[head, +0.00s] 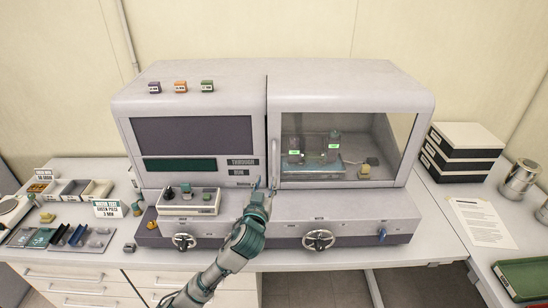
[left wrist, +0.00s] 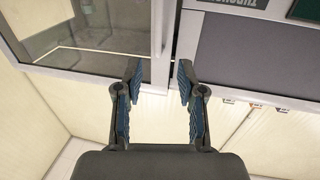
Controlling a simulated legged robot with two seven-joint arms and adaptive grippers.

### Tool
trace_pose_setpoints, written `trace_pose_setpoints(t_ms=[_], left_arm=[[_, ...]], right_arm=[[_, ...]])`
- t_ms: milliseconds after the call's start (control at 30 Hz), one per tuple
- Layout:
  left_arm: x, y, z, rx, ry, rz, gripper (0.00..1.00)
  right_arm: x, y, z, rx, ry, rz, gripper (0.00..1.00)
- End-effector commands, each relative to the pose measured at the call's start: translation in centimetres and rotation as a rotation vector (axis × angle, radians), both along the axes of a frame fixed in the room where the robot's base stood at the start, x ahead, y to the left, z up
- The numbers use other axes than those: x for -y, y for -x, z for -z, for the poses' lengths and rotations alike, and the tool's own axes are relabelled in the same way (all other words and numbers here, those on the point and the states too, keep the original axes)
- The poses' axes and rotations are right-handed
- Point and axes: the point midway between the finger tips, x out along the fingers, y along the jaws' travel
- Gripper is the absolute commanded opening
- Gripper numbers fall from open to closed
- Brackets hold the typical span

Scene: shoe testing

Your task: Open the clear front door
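The clear front door (head: 350,140) is the see-through panel on the right half of the grey machine, and it looks shut. Its grey frame and pane (left wrist: 85,45) also show in the left wrist view. A pale vertical handle (head: 274,152) runs along the door's left edge; it shows in the left wrist view (left wrist: 158,30) too. My left gripper (head: 262,184) is just below the handle's lower end, in front of the machine. In the left wrist view its fingers (left wrist: 160,72) are apart with nothing between them, and the handle lies beyond the tips. My right gripper is out of view.
Two handwheels (head: 319,240) stick out from the machine's front. Small trays (head: 80,190) lie on the left of the bench, dark boxes (head: 462,150) on the right. A strip of bench front is clear.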

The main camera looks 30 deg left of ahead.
Motion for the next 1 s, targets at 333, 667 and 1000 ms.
trace_pose_setpoints(t_ms=[333,667,1000], left_arm=[[-2.6,-7.8,-0.4,-0.001,-0.004,-0.001,0.39],[-4.4,-12.2,-0.1,0.0,-0.001,0.0,0.39],[-4.6,-12.6,0.0,0.0,-0.001,0.001,0.39]], right_arm=[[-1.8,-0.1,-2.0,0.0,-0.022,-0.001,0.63],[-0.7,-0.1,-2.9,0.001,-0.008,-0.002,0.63],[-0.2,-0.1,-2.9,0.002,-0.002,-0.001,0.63]])
